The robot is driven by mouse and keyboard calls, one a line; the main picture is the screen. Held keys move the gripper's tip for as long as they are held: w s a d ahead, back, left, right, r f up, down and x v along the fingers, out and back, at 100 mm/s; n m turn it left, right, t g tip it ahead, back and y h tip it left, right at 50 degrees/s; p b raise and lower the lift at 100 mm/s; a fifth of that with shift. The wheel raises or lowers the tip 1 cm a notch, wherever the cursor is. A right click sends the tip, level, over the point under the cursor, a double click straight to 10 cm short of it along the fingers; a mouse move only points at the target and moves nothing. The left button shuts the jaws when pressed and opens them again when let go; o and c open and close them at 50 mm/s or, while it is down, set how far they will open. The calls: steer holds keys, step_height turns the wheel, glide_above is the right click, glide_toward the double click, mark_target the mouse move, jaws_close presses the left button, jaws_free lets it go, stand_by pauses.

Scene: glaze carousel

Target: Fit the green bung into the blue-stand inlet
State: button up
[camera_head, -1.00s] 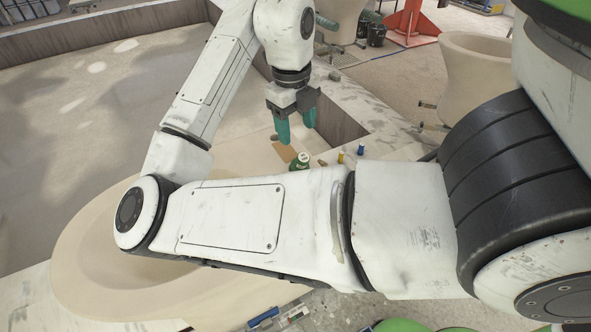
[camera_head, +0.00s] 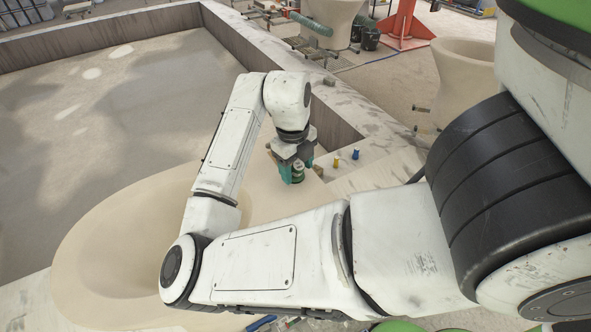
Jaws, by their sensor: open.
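The green bung (camera_head: 298,176), a small dark green cylinder with a pale top, stands on the pale surface beside the basin. My gripper (camera_head: 294,172), with teal fingers, points down over it. The fingers are open, one on each side of the bung, and partly hide it. I cannot tell whether they touch it. A small blue piece (camera_head: 355,155), perhaps the blue stand, is upright to the right of the gripper. Its inlet is too small to make out.
A small yellow piece (camera_head: 336,154) stands between the gripper and the blue piece. A brown block (camera_head: 318,172) lies close to the gripper's right. A large cream basin (camera_head: 110,235) is at the left, partly behind my arm.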

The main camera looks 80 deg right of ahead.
steer(key=shift+c, duration=0.3)
steer(key=c, duration=0.9)
